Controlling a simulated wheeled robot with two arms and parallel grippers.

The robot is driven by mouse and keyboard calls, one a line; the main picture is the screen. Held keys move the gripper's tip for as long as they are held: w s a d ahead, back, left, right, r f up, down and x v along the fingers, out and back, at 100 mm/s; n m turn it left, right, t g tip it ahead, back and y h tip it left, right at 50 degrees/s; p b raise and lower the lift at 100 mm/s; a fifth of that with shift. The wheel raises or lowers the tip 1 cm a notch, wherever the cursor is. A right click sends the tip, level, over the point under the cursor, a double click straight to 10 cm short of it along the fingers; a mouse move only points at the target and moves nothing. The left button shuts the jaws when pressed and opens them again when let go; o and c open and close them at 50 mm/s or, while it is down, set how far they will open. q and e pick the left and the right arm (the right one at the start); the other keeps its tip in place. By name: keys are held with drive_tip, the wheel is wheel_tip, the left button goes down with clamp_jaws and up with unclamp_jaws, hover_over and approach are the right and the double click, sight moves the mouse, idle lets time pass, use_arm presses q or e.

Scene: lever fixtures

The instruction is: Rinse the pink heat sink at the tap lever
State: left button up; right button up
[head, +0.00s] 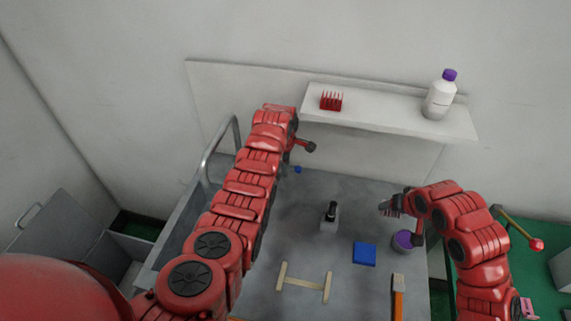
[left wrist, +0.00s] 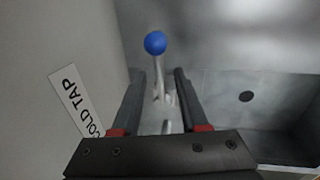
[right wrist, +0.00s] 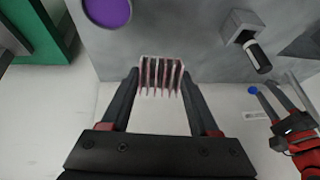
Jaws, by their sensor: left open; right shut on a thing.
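The heat sink (right wrist: 160,76), pale pink with upright fins, is between the fingertips of my right gripper (right wrist: 163,90), which is shut on it. In the head view it shows greyish (head: 389,208), held out over the right part of the grey counter. The tap lever (left wrist: 158,75) has a metal stem and a blue ball knob; it also shows in the head view (head: 298,170). A COLD TAP label (left wrist: 77,103) is beside it. My left gripper (left wrist: 160,85) is open, with its fingers either side of the lever stem. The tap's spout cannot be made out.
A shelf (head: 400,110) holds a red finned heat sink (head: 331,101) and a white bottle (head: 439,97). On the counter are a black-handled lever (head: 331,211), a blue block (head: 364,253), a purple-topped can (head: 403,241) and a wooden H-shaped piece (head: 305,284). A red-knobbed lever (head: 536,244) is right.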

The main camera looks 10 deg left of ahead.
use_arm(q)
clamp_jaws()
idle(1.4)
